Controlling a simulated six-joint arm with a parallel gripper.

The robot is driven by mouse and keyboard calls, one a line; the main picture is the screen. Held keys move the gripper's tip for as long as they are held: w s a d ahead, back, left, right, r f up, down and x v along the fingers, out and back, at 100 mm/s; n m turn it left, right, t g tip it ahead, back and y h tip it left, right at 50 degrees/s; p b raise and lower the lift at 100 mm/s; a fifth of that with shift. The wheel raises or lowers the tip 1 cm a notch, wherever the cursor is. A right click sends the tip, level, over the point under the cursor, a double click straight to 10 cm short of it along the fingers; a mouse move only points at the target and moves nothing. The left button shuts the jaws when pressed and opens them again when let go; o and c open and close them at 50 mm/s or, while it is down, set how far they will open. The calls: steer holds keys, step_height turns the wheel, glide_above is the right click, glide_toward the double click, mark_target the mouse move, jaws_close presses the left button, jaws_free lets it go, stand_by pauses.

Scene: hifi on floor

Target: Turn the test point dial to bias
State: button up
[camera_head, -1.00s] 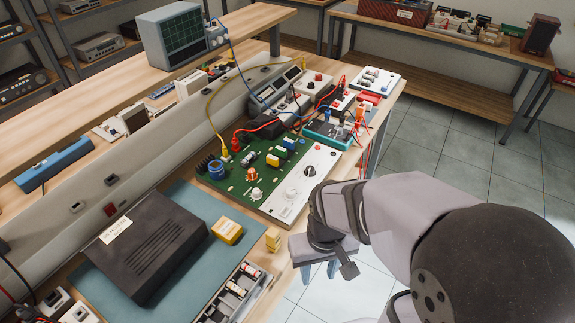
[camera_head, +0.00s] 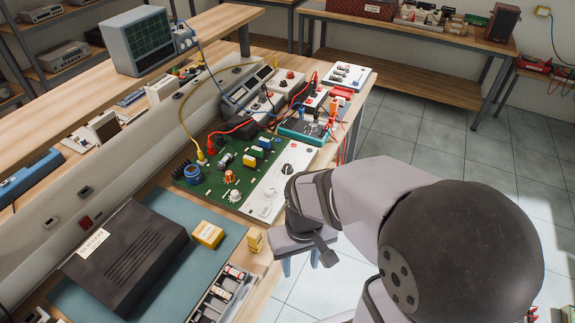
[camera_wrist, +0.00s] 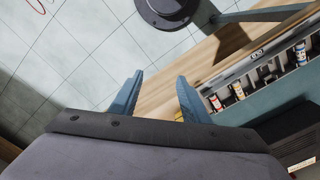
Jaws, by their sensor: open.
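A green circuit board (camera_head: 207,185) with a white side panel (camera_head: 266,193) lies on the wooden bench. A black dial (camera_head: 287,168) sits on the white panel; its lettering and setting are too small to read. My gripper (camera_head: 300,262) is off the bench's front edge, nearer the camera than the panel, with fingers pointing down. In the wrist view my gripper (camera_wrist: 160,76) is open and empty, above floor and bench edge. The dial does not show in the wrist view.
A black box (camera_head: 125,258) and yellow boxes (camera_head: 207,234) stand on and beside a teal mat. A parts tray (camera_head: 222,295) lies along the front edge and in the wrist view (camera_wrist: 265,75). Wires and instruments crowd behind the board. Open floor (camera_head: 440,150) lies right.

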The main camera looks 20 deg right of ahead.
steer(key=w+d+r+m+t+b, duration=0.1)
steer(key=w+d+t+b, duration=0.15)
steer(key=w, duration=1.55)
steer(key=m+t, duration=0.1)
steer(key=t, duration=0.1)
glide_toward(287, 166)
steer(key=shift+h, duration=0.4)
steer(key=shift+a+p+x, duration=0.15)
steer(key=shift+p+x, duration=0.25)
steer(key=shift+x, duration=1.6)
steer(key=shift+a+p+x, duration=0.1)
steer(key=shift+p+x, duration=0.3)
steer(key=shift+x, duration=1.65)
steer(key=c, duration=1.1)
